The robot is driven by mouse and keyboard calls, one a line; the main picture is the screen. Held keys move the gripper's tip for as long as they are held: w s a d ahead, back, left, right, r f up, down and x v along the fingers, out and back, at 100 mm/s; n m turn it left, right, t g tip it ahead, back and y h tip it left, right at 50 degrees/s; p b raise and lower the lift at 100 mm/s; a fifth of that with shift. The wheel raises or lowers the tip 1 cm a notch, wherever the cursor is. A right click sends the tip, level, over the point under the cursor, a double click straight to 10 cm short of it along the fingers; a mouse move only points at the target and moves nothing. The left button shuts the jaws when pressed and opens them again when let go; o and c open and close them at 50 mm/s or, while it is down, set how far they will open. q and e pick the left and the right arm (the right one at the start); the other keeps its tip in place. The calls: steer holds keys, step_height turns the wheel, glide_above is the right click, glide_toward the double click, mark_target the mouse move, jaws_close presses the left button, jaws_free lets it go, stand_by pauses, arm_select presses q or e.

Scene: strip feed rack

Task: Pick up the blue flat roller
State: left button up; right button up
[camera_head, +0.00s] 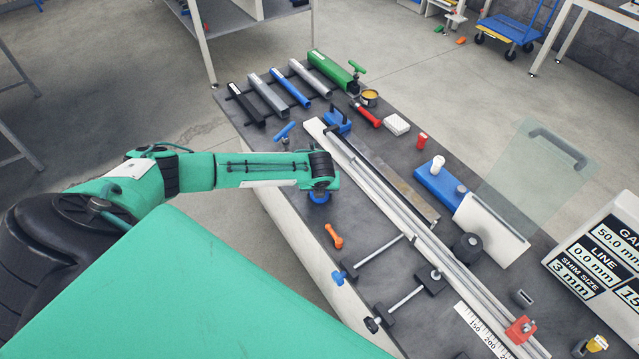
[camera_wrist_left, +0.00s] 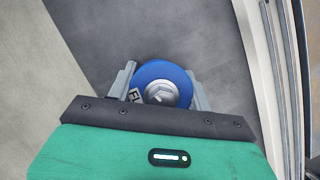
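The blue flat roller (camera_wrist_left: 163,82) is a round blue disc with a silver centre. In the left wrist view it sits between the two fingers of my left gripper (camera_wrist_left: 162,88), one finger close along each side. I cannot tell whether the fingers press on it or leave a small gap. In the head view the blue roller (camera_head: 319,197) shows just below my left gripper (camera_head: 318,188), near the left edge of the dark bench top. The gripper's wrist hides part of it. A small lettered label shows beside the disc in the wrist view. My right gripper is not in view.
Long metal rails (camera_head: 385,195) run along the bench right of my left gripper. An orange tool (camera_head: 334,236) lies nearer on the bench. A small blue handled piece (camera_head: 285,131) and several coloured bars (camera_head: 290,90) lie farther back. Bare bench surrounds the roller.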

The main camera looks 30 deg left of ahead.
arm_select(q)
steer(key=c, duration=0.4)
steer(key=shift+r, duration=0.1)
steer(key=shift+c, duration=0.2)
